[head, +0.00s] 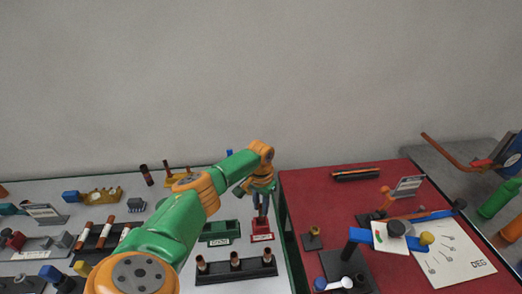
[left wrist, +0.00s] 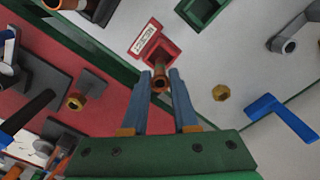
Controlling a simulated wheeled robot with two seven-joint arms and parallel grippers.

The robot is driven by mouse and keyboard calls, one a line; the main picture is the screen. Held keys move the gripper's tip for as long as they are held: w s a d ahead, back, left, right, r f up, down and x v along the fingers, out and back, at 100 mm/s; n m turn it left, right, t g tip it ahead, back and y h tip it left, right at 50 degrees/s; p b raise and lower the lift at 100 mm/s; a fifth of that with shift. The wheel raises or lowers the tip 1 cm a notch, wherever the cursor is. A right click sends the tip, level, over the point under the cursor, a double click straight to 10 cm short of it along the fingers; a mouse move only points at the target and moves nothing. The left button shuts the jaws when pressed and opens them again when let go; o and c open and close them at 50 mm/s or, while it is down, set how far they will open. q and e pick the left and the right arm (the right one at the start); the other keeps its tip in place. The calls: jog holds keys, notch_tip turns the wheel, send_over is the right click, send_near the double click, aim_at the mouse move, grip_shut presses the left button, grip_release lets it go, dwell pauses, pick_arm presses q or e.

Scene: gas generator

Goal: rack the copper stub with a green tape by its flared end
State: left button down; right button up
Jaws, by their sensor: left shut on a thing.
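My left gripper (head: 262,213) reaches over the right edge of the pale table, above a small red open-topped box (head: 262,232) with a white label. In the left wrist view its two blue fingers (left wrist: 160,84) are shut on a copper stub (left wrist: 159,80). I see the stub's open ring end between the fingertips, close by the opening of the red box (left wrist: 162,49). I cannot tell whether it is inside the box. My right gripper is not in view.
A black rack (head: 236,270) with several upright copper-coloured stubs stands in front of the red box. A green tray (head: 218,231) is left of it. A red mat (head: 320,200) with a bending tool and a dial sheet (head: 455,262) lies to the right.

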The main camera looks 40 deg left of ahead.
aim_at(261, 219)
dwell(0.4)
pick_arm(q)
jog(key=shift+p, duration=0.3)
dwell(0.5)
jog(key=shift+f, duration=0.2)
jog(key=shift+f+b, duration=1.6)
jog(key=shift+f, duration=0.4)
jog(key=c, duration=0.6)
grip_release()
jog(key=shift+r, duration=0.1)
